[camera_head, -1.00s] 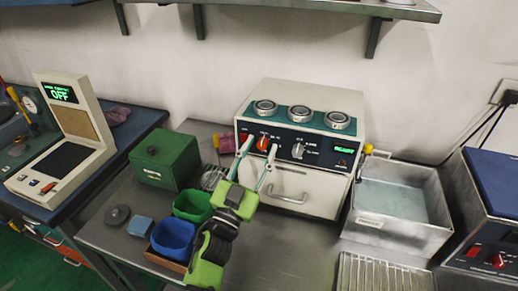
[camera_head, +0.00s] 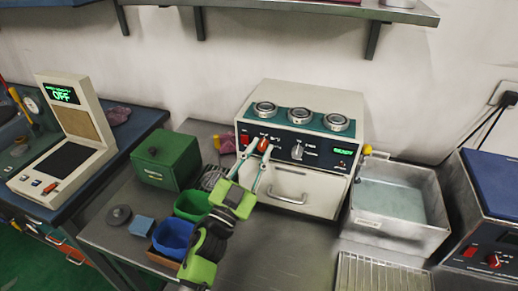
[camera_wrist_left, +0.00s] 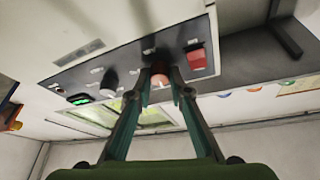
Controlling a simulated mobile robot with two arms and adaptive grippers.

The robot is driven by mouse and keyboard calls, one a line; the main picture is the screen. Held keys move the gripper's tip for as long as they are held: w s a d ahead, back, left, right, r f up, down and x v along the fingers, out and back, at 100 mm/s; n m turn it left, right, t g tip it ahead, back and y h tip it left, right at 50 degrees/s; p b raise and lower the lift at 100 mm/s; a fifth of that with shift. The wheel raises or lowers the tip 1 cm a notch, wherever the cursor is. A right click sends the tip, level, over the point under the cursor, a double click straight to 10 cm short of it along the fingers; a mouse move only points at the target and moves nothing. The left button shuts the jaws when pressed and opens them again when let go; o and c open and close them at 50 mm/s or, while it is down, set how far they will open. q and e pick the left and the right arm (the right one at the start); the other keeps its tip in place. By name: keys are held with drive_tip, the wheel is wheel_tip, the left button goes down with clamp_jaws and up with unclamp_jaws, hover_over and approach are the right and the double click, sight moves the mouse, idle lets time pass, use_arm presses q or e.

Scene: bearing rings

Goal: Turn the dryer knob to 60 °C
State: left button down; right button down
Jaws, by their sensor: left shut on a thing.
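The dryer (camera_head: 325,200) is a cream cabinet with a dark control panel, a front handle and round metal parts on top. Its red-orange knob (camera_head: 263,146) is on the panel's left part; it also shows in the left wrist view (camera_wrist_left: 160,80). My left gripper (camera_head: 260,149) is shut on this knob, one finger on each side; the fingers also show in the left wrist view (camera_wrist_left: 160,91). The knob's scale marks are too small to read. A grey knob (camera_head: 297,150) and a green lit display (camera_head: 343,152) are to the right. My right gripper is not in view.
A red switch (camera_head: 244,140) is close left of the held knob. A green box (camera_head: 167,158), a green bin (camera_head: 192,205) and a blue bin (camera_head: 173,237) stand left of my left arm. A metal water basin (camera_head: 402,232) is right of the dryer.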

use_arm(q)
drive_tip(key=m+g+p, duration=0.1)
drive_tip(key=m, duration=0.1)
drive_tip(key=m+g+h+p, duration=0.1)
drive_tip(key=m+p, duration=0.2)
drive_tip(key=m, duration=0.2)
drive_tip(key=shift+a+r+g+h+p, duration=0.15)
drive_tip(key=shift+r+g+h+p, duration=0.15)
drive_tip(key=shift+g+h+p, duration=0.1)
drive_tip(key=m+g+p, duration=0.1)
drive_tip(key=m+p, duration=0.1)
drive_tip(key=m, duration=0.1)
drive_tip(key=shift+p, duration=0.35)
drive_tip(key=shift+f+m+g+p, duration=0.15)
drive_tip(key=shift+m+g+p, duration=0.45)
drive_tip(key=shift+m, duration=0.5)
drive_tip(key=c, duration=1.9)
unclamp_jaws()
drive_tip(key=shift+a, duration=0.1)
drive_tip(key=v, duration=1.1)
drive_tip(key=shift+s+a+f, duration=0.15)
drive_tip(key=shift+s+a, duration=0.1)
drive_tip(key=shift+s, duration=0.05)
